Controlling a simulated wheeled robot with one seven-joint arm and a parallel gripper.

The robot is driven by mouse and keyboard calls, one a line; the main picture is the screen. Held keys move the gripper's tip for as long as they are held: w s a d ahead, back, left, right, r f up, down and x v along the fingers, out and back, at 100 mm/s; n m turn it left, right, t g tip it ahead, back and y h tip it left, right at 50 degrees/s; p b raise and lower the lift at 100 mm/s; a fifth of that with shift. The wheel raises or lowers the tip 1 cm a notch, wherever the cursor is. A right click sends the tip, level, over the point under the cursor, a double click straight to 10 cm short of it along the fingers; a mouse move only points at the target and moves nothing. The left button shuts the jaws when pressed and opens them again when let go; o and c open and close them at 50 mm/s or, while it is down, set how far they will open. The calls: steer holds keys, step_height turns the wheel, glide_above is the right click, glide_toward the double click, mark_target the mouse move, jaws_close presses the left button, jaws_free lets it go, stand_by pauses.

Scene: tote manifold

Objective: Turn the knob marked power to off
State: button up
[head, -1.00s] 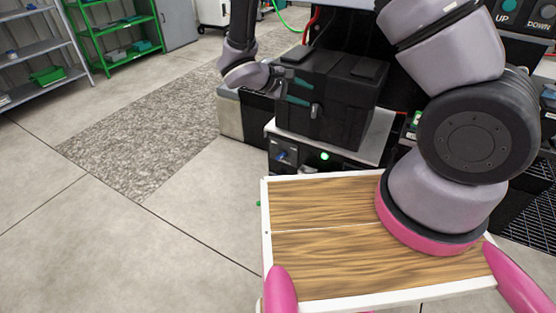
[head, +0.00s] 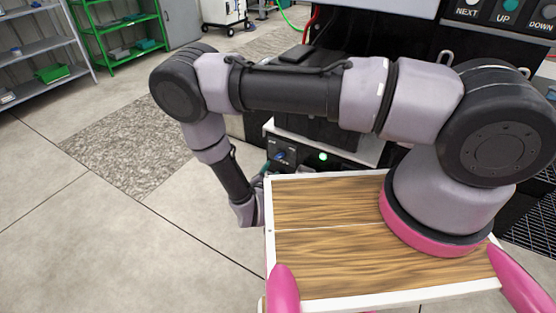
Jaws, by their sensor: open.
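A small blue knob (head: 280,156) sits on the dark front panel (head: 298,153) below the bench-like ledge, left of a lit green lamp (head: 323,157). Small white labels are above the knob, too small to read, so I cannot confirm which one says power or where the knob points. My gripper (head: 266,168) is low, just left of the knob, beside the left edge of my wooden deck. Only a bit of its green fingers shows; the rest is dark or hidden. It looks empty, and I cannot see contact with the knob.
A black case (head: 310,128) on the light ledge (head: 366,150) is mostly hidden behind my arm. A panel with buttons marked NEXT, UP and DOWN (head: 508,12) is at top right. A green shelf (head: 120,35) and grey shelf (head: 35,60) stand far left. The left floor is free.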

mark_target(278, 158)
steer(key=x, duration=0.9)
steer(key=shift+w+d, duration=0.1)
steer(key=shift+w, duration=0.15)
jaws_close()
